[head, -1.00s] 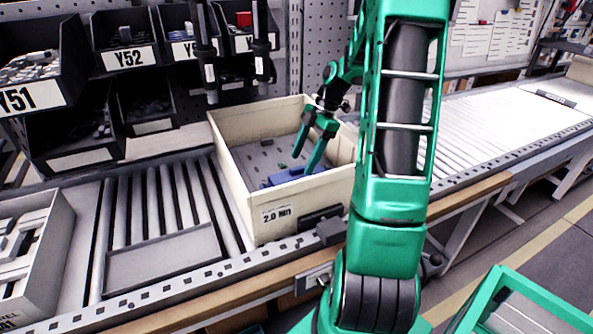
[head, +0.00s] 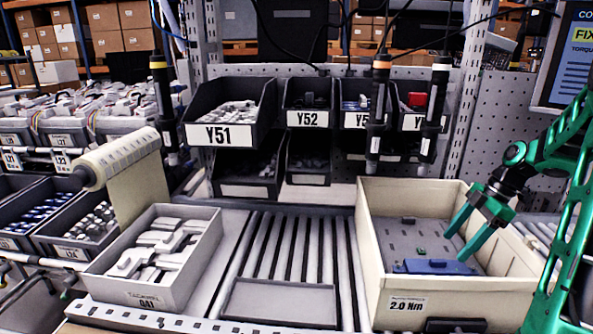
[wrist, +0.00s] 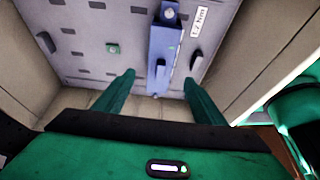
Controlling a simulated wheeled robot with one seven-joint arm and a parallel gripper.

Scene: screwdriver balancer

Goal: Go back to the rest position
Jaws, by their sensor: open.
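My green gripper (head: 471,237) is open, with its two fingers spread and pointing down into the cream bin marked 2.0 Nm (head: 367,258). A blue part (head: 433,267) lies on the grey floor of that bin, just below the fingertips. In the wrist view my gripper (wrist: 160,88) shows its two fingers apart with nothing gripped between them.
A grey crate of white parts (head: 205,247) stands left of the rollers (head: 290,243). Several screwdrivers hang above, one in front of the dark bins (head: 376,110). The bin walls surround my fingers. A screen (head: 565,60) stands at the right.

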